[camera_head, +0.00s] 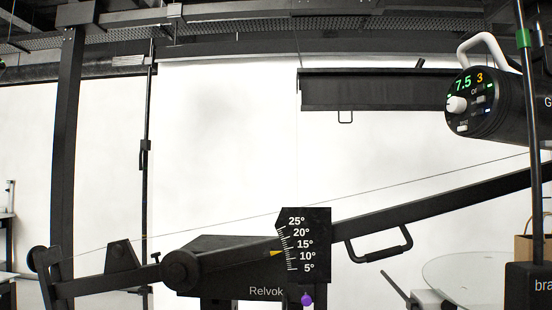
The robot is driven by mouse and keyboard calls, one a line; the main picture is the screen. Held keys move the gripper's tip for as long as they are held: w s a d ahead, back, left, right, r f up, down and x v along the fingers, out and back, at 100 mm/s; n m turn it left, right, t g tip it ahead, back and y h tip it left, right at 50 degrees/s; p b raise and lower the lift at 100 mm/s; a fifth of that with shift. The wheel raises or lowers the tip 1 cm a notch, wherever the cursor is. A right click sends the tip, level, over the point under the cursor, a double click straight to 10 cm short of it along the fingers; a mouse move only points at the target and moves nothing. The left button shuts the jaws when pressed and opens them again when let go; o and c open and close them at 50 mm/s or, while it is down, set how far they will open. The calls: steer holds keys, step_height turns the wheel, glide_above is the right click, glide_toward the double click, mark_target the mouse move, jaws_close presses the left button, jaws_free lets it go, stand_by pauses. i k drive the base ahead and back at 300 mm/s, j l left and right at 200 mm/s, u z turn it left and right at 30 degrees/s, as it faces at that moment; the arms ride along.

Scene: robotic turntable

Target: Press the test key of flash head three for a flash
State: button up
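A black flash head (508,110) with a white carrying handle (484,44) sits at the upper right, its round rear panel facing left. A white knob (456,105) sticks out at the panel's left. Small keys and lights show around it, including a pale key (462,128) low on the panel and a bluish light (487,110) at the right. The key labels are too small to read, so I cannot tell which is the test key. My gripper is not in view.
A dark boom with a looped handle (380,246) slopes up to the right below the flash head. An angle scale (303,246) stands at the lower centre, with a purple knob (307,299) below. A thin black upright (533,180) crosses in front of the flash head. A glass disc (465,278) lies lower right.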

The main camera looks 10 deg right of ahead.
mark_target(463, 129)
steer(key=k+z, duration=0.1)
steer(key=z, duration=0.35)
steer(key=k+l+z, duration=0.1)
steer(key=z, duration=0.4)
